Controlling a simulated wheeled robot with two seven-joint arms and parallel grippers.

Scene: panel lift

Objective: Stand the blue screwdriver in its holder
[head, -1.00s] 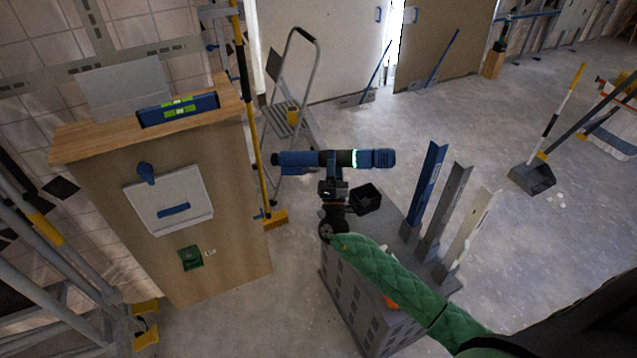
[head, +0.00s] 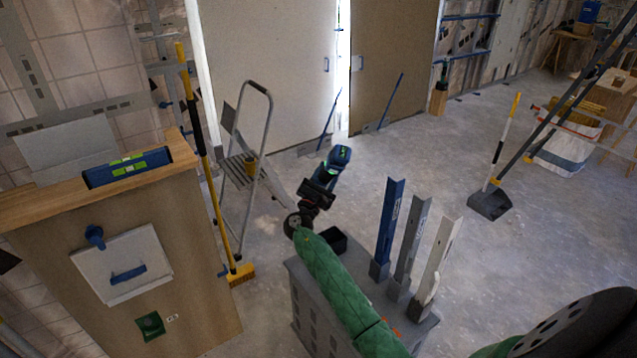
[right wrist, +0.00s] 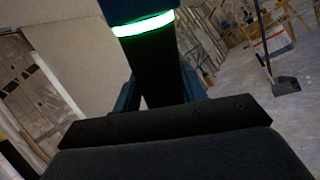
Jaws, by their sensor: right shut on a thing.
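A blue and black cylindrical tool with a glowing green ring, seemingly the blue screwdriver (head: 340,157), is in my right gripper (head: 322,183), seen nearly end-on. In the right wrist view its black body and glowing ring (right wrist: 144,24) stand between the jaws (right wrist: 160,100), which are shut on it. The gripper is in the air beyond the grey cart. A black open box (head: 331,241) at the cart's far edge may be the holder; I cannot tell for sure. My left gripper is not in view.
The grey cart (head: 308,290) carries blue (head: 389,225), grey (head: 410,240) and white (head: 436,262) upright profiles. A wooden cabinet (head: 120,250) with a spirit level (head: 127,168) stands left. A stepladder (head: 243,160) and yellow broom (head: 241,274) are nearby.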

